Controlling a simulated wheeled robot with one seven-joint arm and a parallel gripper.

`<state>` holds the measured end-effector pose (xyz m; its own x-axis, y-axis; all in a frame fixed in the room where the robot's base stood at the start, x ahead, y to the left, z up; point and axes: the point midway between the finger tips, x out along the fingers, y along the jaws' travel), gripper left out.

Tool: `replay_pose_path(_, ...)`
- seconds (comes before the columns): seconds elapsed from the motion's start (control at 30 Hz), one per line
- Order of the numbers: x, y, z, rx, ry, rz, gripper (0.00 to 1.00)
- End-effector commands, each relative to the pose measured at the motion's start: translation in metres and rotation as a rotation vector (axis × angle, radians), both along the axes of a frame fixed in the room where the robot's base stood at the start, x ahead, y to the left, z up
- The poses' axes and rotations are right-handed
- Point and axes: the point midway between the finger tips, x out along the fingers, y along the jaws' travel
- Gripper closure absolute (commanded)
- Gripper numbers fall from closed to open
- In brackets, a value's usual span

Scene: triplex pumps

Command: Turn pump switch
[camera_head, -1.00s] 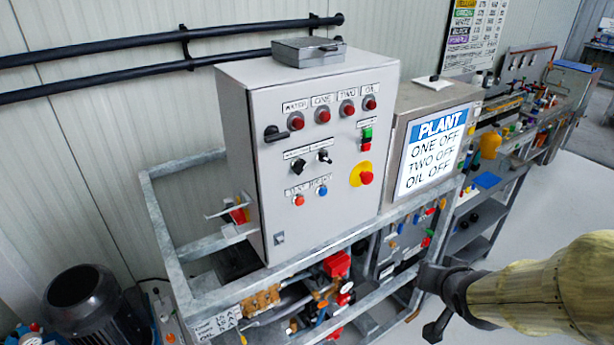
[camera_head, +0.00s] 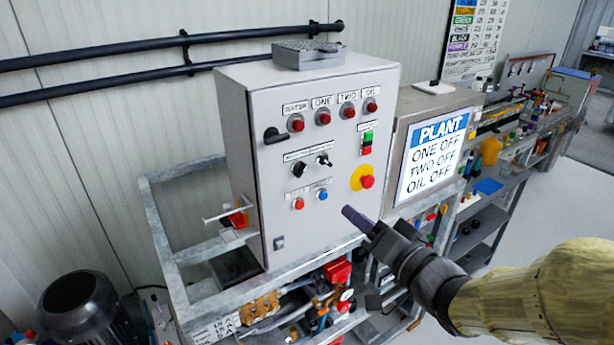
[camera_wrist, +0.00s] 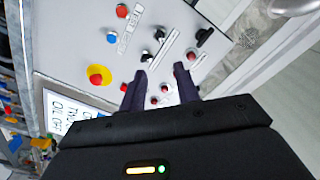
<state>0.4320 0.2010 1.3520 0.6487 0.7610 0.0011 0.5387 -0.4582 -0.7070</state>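The grey control box (camera_head: 275,222) stands upright on a metal frame. Its front carries two black rotary pump switches, the left one (camera_head: 299,169) and the right one (camera_head: 325,161), side by side below a row of red lamps (camera_head: 323,117). In the wrist view the panel appears rotated, with the black switches (camera_wrist: 147,56) just beyond the fingers. My gripper (camera_head: 352,217) is in front of the panel's lower right, apart from the switches. In the wrist view my gripper (camera_wrist: 159,82) has its two dark fingers spread apart with nothing between them.
A red emergency button on a yellow disc (camera_head: 366,180) and green and red push buttons (camera_head: 367,143) sit near the switches. A plant display reading ONE OFF, TWO OFF, OIL OFF (camera_head: 436,160) stands to the right. A black handle (camera_head: 274,135) sticks out at the panel's left.

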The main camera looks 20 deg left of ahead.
Motion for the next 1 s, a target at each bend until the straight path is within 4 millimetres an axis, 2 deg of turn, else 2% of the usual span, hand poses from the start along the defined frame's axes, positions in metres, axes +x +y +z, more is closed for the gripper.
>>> replay_pose_path(0.37, 0.019, 0.023, 0.002, -0.004, 0.002, 0.001, 0.68)
replay_pose_path(1.0, 0.078, 0.093, 0.002, -0.005, 0.000, 0.001, 0.68)
